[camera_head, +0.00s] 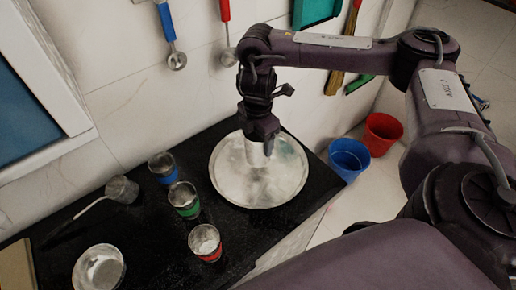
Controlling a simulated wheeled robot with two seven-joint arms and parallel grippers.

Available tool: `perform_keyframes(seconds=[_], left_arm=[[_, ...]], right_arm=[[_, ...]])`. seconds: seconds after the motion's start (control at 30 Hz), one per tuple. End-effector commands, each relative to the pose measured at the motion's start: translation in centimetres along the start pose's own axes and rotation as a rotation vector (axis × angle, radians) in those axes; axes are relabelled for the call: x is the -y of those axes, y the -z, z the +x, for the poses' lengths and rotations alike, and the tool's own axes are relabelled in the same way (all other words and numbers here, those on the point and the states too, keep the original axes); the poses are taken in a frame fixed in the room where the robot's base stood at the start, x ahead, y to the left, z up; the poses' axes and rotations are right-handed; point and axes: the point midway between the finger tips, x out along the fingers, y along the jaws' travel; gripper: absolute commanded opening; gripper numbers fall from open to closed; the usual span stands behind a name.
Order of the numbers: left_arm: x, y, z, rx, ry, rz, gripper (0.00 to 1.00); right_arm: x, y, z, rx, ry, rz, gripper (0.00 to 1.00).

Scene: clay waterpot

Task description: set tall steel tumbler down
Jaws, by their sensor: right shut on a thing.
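My right gripper (262,137) hangs over the wide round steel tray (230,190) on the black counter, with its fingers pointing down. It is shut on the tall steel tumbler (256,155), which shows only faintly below the fingers against the shiny tray. The gripper hides the tumbler's upper part. I cannot tell whether the tumbler's base touches the tray. My left gripper is not in view.
Steel cups with a blue band (163,168), green band (184,200) and red band (205,243) stand left of the tray. A long-handled dipper (122,190) and a steel bowl (99,269) lie further left. Blue (349,158) and red (382,134) buckets stand beyond the counter's right edge.

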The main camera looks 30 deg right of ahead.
Motion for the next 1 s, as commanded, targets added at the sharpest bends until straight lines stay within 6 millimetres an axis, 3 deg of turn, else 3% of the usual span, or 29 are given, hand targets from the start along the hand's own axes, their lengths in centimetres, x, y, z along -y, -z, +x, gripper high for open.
perform_keyframes(seconds=[0.1,0.3,0.73,0.77,0.9,1.0], left_arm=[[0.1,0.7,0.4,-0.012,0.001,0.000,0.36],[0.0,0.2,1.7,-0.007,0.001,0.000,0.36],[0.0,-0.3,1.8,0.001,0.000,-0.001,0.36],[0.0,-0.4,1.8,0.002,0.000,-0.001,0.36],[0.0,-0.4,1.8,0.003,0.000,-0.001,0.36],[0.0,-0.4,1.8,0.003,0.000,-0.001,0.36]], right_arm=[[0.0,0.0,1.0,-0.001,0.001,0.001,0.46],[0.1,0.1,3.9,-0.001,0.002,0.000,0.46],[0.0,0.0,4.4,-0.001,0.000,0.001,0.46],[0.0,0.0,4.5,0.000,0.000,0.001,0.71],[0.0,0.0,4.4,0.000,0.000,0.000,0.90],[0.0,0.0,4.4,0.000,0.000,0.000,0.92]])
